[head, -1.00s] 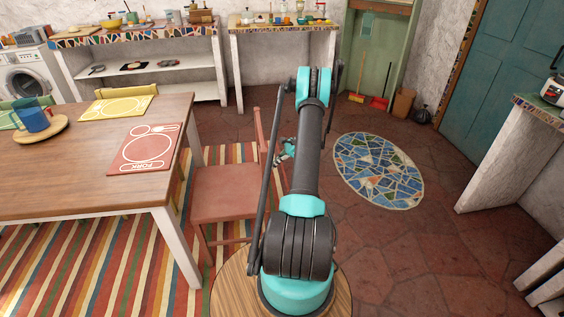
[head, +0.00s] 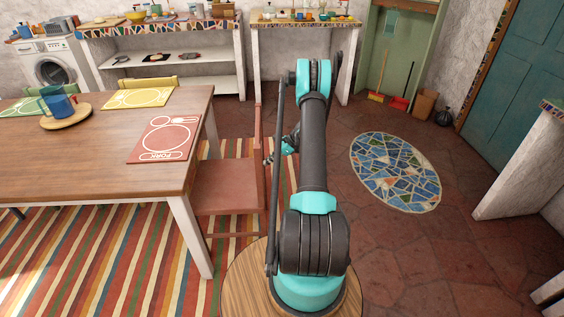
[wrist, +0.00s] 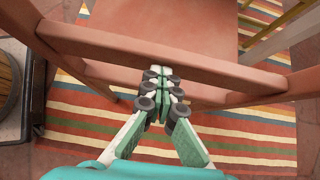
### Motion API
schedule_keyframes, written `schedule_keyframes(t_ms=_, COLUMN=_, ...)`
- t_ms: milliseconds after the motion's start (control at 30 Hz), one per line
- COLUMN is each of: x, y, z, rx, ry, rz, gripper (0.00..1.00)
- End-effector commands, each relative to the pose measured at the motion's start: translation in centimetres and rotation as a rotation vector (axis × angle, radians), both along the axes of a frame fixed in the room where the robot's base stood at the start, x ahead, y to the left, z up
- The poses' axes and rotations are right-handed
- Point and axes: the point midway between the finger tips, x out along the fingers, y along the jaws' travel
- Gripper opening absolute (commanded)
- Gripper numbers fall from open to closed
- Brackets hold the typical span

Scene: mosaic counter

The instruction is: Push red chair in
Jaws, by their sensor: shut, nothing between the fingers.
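The red chair (head: 226,187) stands at the right end of the wooden table (head: 60,180), its seat partly under the tabletop edge and its back on the right side. My gripper (head: 289,146) is low behind the chair back, partly hidden by my arm in the head view. In the wrist view my gripper (wrist: 160,84) is shut and empty, its fingertips at the rails of the red chair back (wrist: 190,68). I cannot tell whether the fingertips touch the wood.
A striped rug (head: 120,250) lies under the table and chair. A red placemat (head: 165,138) and a blue cup (head: 60,105) are on the table. A yellow chair (head: 148,83) stands at the far side. Open tiled floor with a round mosaic (head: 395,172) is to the right.

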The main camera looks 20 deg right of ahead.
Motion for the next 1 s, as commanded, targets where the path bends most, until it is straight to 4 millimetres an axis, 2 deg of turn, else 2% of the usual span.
schedule_keyframes(t_ms=33, x=0.5, y=1.8, z=0.0, rx=0.001, ry=-0.001, rz=0.005, gripper=0.00)
schedule_keyframes(t_ms=100, x=1.0, y=3.9, z=0.0, rx=0.002, ry=-0.001, rz=0.006, gripper=0.00)
schedule_keyframes(t_ms=700, x=5.8, y=20.8, z=0.1, rx=0.002, ry=-0.001, rz=0.006, gripper=0.00)
schedule_keyframes(t_ms=833, x=6.4, y=22.8, z=0.1, rx=0.002, ry=-0.001, rz=0.003, gripper=0.00)
schedule_keyframes(t_ms=1000, x=6.7, y=23.5, z=0.1, rx=0.003, ry=0.000, rz=0.001, gripper=0.00)
